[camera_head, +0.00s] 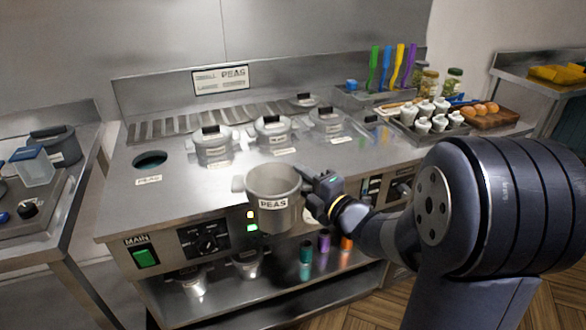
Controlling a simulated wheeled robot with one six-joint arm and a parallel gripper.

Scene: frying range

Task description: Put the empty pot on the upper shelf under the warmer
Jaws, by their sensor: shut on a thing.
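The empty grey pot (273,187) has a white label reading PEAS and an open top. My gripper (308,186) is shut on its right side, seemingly on a handle, though the jaws are partly hidden. The pot is upright and held in the air before the front edge of the steel warmer (190,190). Under the warmer is a shelf (215,308) with two small pots (193,279) (246,263) on its left part. Teal, purple and orange bottles (305,252) (324,240) (347,243) stand to their right. The pot and my arm hide some of the shelf.
An open round well (151,160) is at the warmer's left. Several lidded pots (213,143) sit in its top. The control panel (205,240) and green MAIN switch (146,257) are on its front. A tray of white containers (424,120) stands back right.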

